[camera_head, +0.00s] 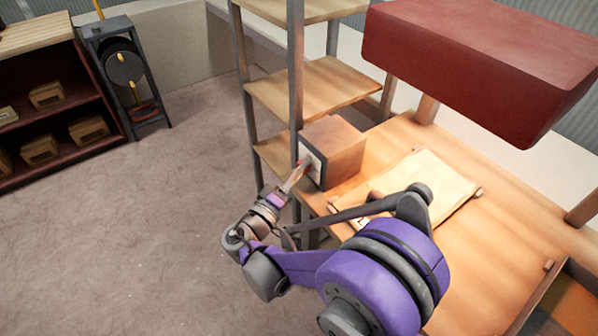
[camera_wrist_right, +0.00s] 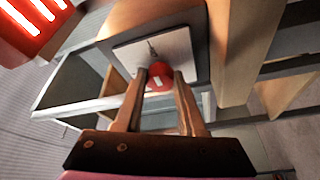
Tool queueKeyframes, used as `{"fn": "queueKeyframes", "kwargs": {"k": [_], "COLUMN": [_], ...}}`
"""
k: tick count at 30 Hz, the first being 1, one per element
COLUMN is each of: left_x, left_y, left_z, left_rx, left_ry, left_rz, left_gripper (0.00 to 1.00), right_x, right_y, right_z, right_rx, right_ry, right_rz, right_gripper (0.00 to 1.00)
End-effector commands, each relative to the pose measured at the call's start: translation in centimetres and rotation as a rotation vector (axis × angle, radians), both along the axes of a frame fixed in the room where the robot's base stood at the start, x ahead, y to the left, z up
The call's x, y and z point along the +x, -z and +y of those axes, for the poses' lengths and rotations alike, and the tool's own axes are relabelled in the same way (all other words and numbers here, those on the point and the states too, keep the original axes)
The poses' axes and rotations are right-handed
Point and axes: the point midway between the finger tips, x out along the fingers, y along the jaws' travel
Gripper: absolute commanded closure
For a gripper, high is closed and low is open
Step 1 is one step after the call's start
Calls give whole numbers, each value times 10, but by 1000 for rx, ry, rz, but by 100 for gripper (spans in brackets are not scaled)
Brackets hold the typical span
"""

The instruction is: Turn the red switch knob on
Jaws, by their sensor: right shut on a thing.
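The red switch knob (camera_wrist_right: 160,76) sits on a pale square plate (camera_wrist_right: 153,50) on the face of a wooden box. In the right wrist view the two fingers of my right gripper (camera_wrist_right: 172,84) close on the knob from both sides. In the head view the wooden box (camera_head: 335,150) stands on the workbench, and my right gripper (camera_head: 304,170) reaches its plate side. Only a small bit of red shows there at the fingertips. My left gripper is not in view.
A dark red block-shaped body (camera_head: 480,62) hangs over the workbench (camera_head: 500,235). A paper sheet (camera_head: 435,188) lies on the bench. The floor at left is clear.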

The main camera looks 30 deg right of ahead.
Motion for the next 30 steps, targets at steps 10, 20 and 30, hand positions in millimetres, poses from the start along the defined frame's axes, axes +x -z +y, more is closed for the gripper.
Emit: {"fn": "queueKeyframes", "kwargs": {"k": [10,20,30], "left_x": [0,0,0], "left_y": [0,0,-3], "left_z": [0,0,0], "left_rx": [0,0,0], "left_ry": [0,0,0], "left_rz": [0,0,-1], "left_gripper": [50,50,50], "right_x": [0,-3,-30], "right_y": [0,1,8], "right_z": [0,8,67], "right_rx": [1,1,1], "right_ry": [0,-3,-5], "right_rz": [0,1,0], "right_gripper": [31,31,31]}}
